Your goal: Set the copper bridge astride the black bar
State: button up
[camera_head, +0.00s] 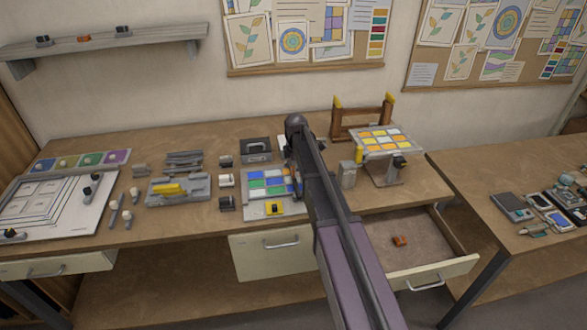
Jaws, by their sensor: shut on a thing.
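My arm reaches from the lower right to the middle of the main bench. My gripper (286,148) shows only in part beside the arm's far end, near the panel of coloured tiles. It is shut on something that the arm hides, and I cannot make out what. A small copper-coloured piece (400,241) lies in the open drawer at the right. Another copper-coloured piece (84,38) sits on the wall shelf between two dark ones. Either could be a copper bridge; they are too small to tell. I cannot pick out the black bar with certainty.
Small blocks (226,181) stand left of the panel. The open drawer (440,268) juts out at the right. A tilted tile stand (385,140) is behind it.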

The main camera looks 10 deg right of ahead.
aim_at(296, 183)
jog(key=shift+f, duration=0.15)
jog(key=shift+f+b, duration=1.1)
jog(key=shift+b, duration=0.15)
jog(key=shift+f+b, duration=1.25)
jog(key=shift+b, duration=0.05)
dwell(2.2)
jog(key=shift+f, duration=0.25)
jog(key=o, duration=1.2)
jog(key=shift+r, duration=0.15)
jog(key=shift+r+p, duration=3.35)
jog(key=shift+r, duration=0.1)
